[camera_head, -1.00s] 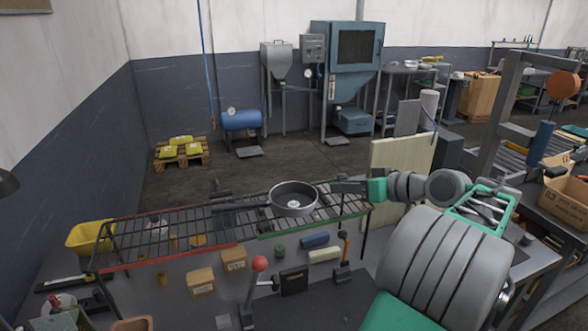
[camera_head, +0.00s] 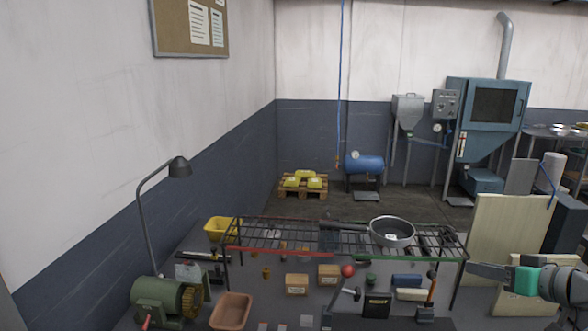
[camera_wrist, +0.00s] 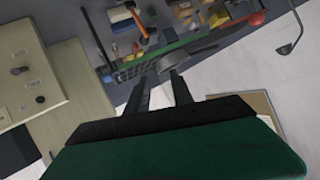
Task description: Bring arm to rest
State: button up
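A dark metal pan (camera_head: 392,232) rests on the right part of a black wire rack (camera_head: 290,238) with red and green edge strips. My gripper (camera_head: 472,270) is at the right in the head view, apart from the pan and beyond the rack's right end. In the wrist view, the two fingers of my gripper (camera_wrist: 160,85) are spread with nothing held between them. The grey pan (camera_wrist: 187,61) shows past the fingertips there. Most of my arm is outside the head view.
The rack stands over a workbench with cardboard boxes (camera_head: 297,284), a red-knobbed lever (camera_head: 348,271), a green grinder (camera_head: 160,301) and a lamp (camera_head: 178,167). Pale boards (camera_head: 508,235) stand behind my gripper.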

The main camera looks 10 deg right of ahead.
jog(key=s+d+f+m+g+h, duration=0.1)
jog(key=s+d+f+m+g, duration=0.25)
jog(key=f, duration=0.45)
jog(key=s+d+f+m+g+h, duration=0.2)
jog(key=s+f+m, duration=0.15)
jog(key=f, duration=0.45)
jog(key=s+a+f+m+g, duration=0.3)
jog(key=s+a+f+g, duration=0.1)
jog(key=s+a+f, duration=0.35)
jog(key=w+a+r+n, duration=0.2)
jog(key=a+r+n, duration=0.1)
jog(key=a, duration=0.7)
jog(key=w+a+r+n, duration=0.3)
jog(key=a+n, duration=0.1)
jog(key=a, duration=0.7)
jog(key=w+a+r+n, duration=0.2)
jog(key=w+a+n, duration=0.1)
jog(key=a, duration=0.7)
jog(key=shift+a+r+n, duration=0.25)
jog(key=shift+r+n, duration=0.05)
jog(key=shift+r, duration=0.1)
